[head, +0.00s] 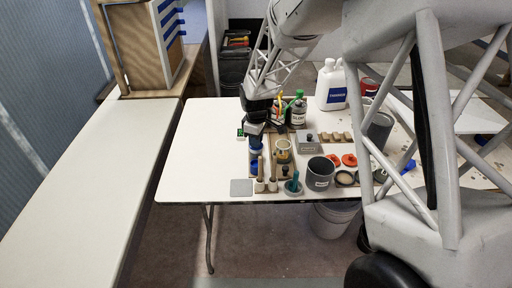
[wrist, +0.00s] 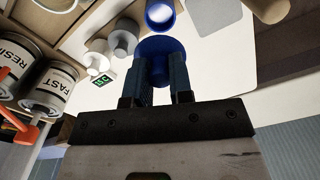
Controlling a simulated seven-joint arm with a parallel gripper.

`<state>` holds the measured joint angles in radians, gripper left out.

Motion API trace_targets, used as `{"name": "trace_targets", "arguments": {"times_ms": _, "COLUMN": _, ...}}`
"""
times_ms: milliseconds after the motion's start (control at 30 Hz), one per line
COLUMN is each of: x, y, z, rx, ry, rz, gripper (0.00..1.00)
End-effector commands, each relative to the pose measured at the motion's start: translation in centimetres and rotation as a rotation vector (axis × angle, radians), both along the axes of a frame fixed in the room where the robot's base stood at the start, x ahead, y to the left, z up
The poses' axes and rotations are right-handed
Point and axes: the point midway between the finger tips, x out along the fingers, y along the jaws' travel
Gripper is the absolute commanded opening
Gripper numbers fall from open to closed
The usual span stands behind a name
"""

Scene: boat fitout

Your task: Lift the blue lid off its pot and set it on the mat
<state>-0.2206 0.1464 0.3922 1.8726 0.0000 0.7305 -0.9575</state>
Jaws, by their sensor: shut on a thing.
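My gripper (head: 255,129) is shut on the knob of the blue lid (head: 256,142) and holds it above the table. In the wrist view the lid (wrist: 160,47) is a round blue disc between and beyond my fingertips (wrist: 161,68). The blue pot (wrist: 162,14) shows beyond the lid, its mouth uncovered and pale inside. The lid looks apart from the pot, though the gap is hard to judge.
Wooden-handled tools (head: 266,182), a dark grey pot (head: 320,174) and a teal-handled item (head: 293,186) stand right of the mat. A glue bottle (head: 297,113) and a white jug (head: 331,88) stand behind. The table's left part (head: 205,145) is clear.

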Motion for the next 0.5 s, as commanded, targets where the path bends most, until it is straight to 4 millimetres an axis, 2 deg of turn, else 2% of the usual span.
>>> {"name": "trace_targets", "arguments": {"times_ms": 167, "x": 0.0, "y": 0.0, "z": 0.87, "rx": 0.0, "ry": -0.001, "rz": 0.0, "gripper": 0.0}}
{"name": "trace_targets", "arguments": {"times_ms": 500, "x": 0.0, "y": 0.0, "z": 0.9, "rx": 0.0, "ry": 0.0, "rz": 0.0, "gripper": 0.0}}
